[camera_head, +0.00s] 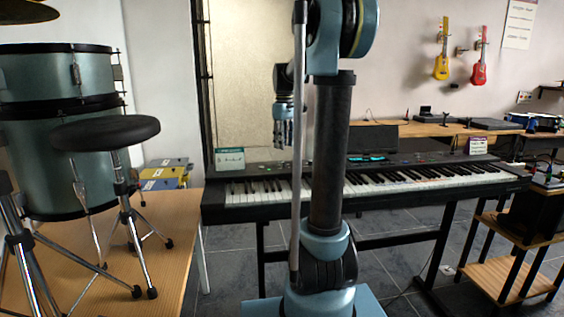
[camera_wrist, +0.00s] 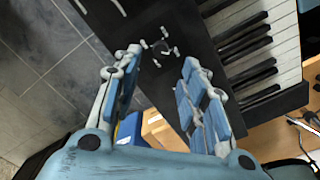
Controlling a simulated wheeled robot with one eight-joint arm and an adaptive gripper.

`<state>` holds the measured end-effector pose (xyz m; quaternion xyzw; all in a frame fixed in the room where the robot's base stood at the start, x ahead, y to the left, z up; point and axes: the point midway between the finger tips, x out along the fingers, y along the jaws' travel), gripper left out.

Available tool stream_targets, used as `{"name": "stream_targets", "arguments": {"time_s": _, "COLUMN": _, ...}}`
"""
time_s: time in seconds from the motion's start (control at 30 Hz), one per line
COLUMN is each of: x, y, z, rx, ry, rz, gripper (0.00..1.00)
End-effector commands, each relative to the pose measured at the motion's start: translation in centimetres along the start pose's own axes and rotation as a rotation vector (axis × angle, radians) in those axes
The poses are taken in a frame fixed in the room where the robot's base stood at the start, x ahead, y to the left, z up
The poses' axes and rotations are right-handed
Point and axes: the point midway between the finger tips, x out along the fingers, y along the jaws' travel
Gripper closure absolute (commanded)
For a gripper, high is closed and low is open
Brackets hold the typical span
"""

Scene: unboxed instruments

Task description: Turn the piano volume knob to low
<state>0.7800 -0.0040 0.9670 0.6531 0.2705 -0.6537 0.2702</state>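The piano (camera_head: 420,199) is a black keyboard on a stand in the middle of the head view. In the wrist view its black panel (camera_wrist: 195,50) and keys (camera_wrist: 265,45) show. A small dark round knob (camera_wrist: 161,47) sits on that panel, ringed by white marks. Which way it points is too small to tell. My gripper (camera_head: 284,138) hangs fingers down above the piano's left part in the head view. In the wrist view my gripper (camera_wrist: 160,60) is open and empty, its fingertips on either side of the knob in the picture. I cannot tell whether they touch it.
A drum set (camera_head: 60,75) and a black stool (camera_head: 105,132) stand on a wooden platform (camera_head: 175,225) at left. A small sign (camera_head: 230,158) stands on the piano's left end. A wooden shelf (camera_head: 490,275) stands at right. Two small guitars hang on the wall.

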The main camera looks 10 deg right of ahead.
Motion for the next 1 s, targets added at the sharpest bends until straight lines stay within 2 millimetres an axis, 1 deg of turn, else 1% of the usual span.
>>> {"name": "stream_targets", "arguments": {"time_s": 0.03, "x": 0.9, "y": 0.0, "z": 0.0, "rx": 0.000, "ry": 0.000, "rz": 0.000, "gripper": 0.61}}
{"name": "stream_targets", "arguments": {"time_s": 0.2, "x": 3.7, "y": 0.0, "z": 0.0, "rx": 0.000, "ry": 0.000, "rz": 0.000, "gripper": 0.61}}
{"name": "stream_targets", "arguments": {"time_s": 0.4, "x": 6.3, "y": 0.0, "z": 0.0, "rx": 0.000, "ry": 0.000, "rz": 0.000, "gripper": 0.61}}
{"name": "stream_targets", "arguments": {"time_s": 0.6, "x": 7.6, "y": 0.0, "z": 0.0, "rx": 0.000, "ry": 0.000, "rz": 0.000, "gripper": 0.61}}
{"name": "stream_targets", "arguments": {"time_s": 0.9, "x": 7.8, "y": 0.0, "z": 0.0, "rx": 0.000, "ry": 0.000, "rz": 0.000, "gripper": 0.61}}
{"name": "stream_targets", "arguments": {"time_s": 0.93, "x": 7.8, "y": 0.0, "z": 0.0, "rx": 0.000, "ry": 0.000, "rz": 0.000, "gripper": 0.63}}
{"name": "stream_targets", "arguments": {"time_s": 0.97, "x": 7.8, "y": 0.0, "z": 0.0, "rx": 0.000, "ry": 0.000, "rz": 0.000, "gripper": 0.70}}
{"name": "stream_targets", "arguments": {"time_s": 1.0, "x": 7.8, "y": 0.0, "z": 0.0, "rx": 0.000, "ry": 0.000, "rz": 0.000, "gripper": 0.79}}
